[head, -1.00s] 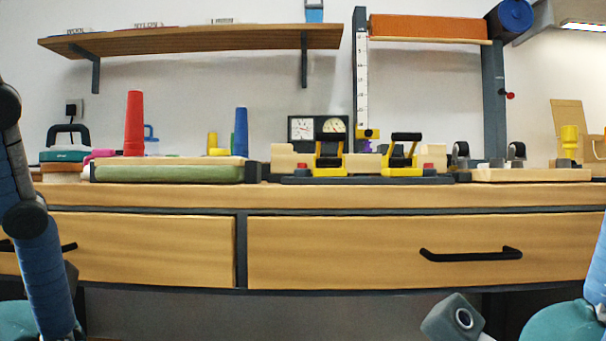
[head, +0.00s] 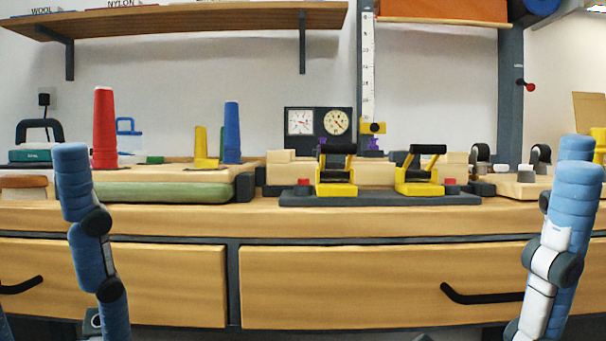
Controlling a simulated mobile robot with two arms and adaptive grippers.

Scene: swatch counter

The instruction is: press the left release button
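The left release button (head: 303,183) is a small red button on the dark base plate (head: 375,199) of a clamp fixture on the counter. It sits just left of the left yellow clamp (head: 335,177), which has a black handle. A second red button (head: 450,182) is right of the right yellow clamp (head: 419,177). Nothing of mine covers either button. My blue arm links show at the left and right, in front of the counter. Neither gripper is in view, so their state is hidden.
A green-edged board (head: 165,190) with red, yellow and blue cones stands left of the fixture. Two dials (head: 319,122) are behind it. A light wooden board (head: 510,186) with dark rollers is to the right. Drawers with black handles (head: 482,294) front the counter (head: 180,215).

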